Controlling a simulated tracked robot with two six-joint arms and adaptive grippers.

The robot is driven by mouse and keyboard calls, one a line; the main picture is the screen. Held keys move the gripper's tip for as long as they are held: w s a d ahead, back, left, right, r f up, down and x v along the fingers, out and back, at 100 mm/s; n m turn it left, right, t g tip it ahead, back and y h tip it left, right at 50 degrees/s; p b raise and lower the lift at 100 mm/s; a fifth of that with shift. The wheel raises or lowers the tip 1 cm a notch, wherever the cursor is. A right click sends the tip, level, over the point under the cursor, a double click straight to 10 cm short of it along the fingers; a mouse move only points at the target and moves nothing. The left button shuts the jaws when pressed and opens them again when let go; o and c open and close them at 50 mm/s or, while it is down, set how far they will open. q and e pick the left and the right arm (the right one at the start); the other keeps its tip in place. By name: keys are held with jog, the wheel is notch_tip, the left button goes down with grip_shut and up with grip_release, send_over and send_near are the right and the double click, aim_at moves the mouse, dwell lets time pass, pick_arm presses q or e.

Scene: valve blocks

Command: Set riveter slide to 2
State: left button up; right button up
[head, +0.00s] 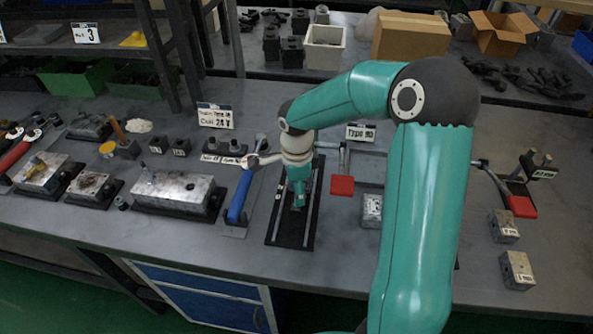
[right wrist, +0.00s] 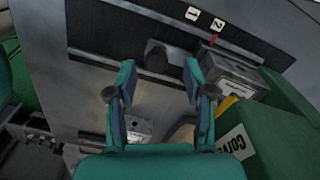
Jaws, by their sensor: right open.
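The riveter slide's black track (head: 287,232) lies on the bench with pale rails along it. In the right wrist view the track (right wrist: 125,22) carries white labels 1 (right wrist: 192,13) and 2 (right wrist: 218,24). A grey metal block (right wrist: 232,72) stands by the label end, with a small red pointer (right wrist: 213,39) beside label 2. A dark rounded knob (right wrist: 157,56) is left of the block. My right gripper (head: 298,190) is over the track, pointing down. Its open fingers (right wrist: 159,78) are on either side of the knob's line, with no object visibly held. My left gripper is not seen.
A blue-handled lever (head: 240,196) stands close left of the track. A red-ended lever (head: 342,185) stands to its right, another (head: 522,206) farther right. Metal blocks (head: 181,193) are at the left. The bench's front strip is mostly clear.

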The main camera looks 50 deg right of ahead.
notch_tip(320, 180, up, 10)
jog(key=shift+r, duration=0.15)
dwell(0.6)
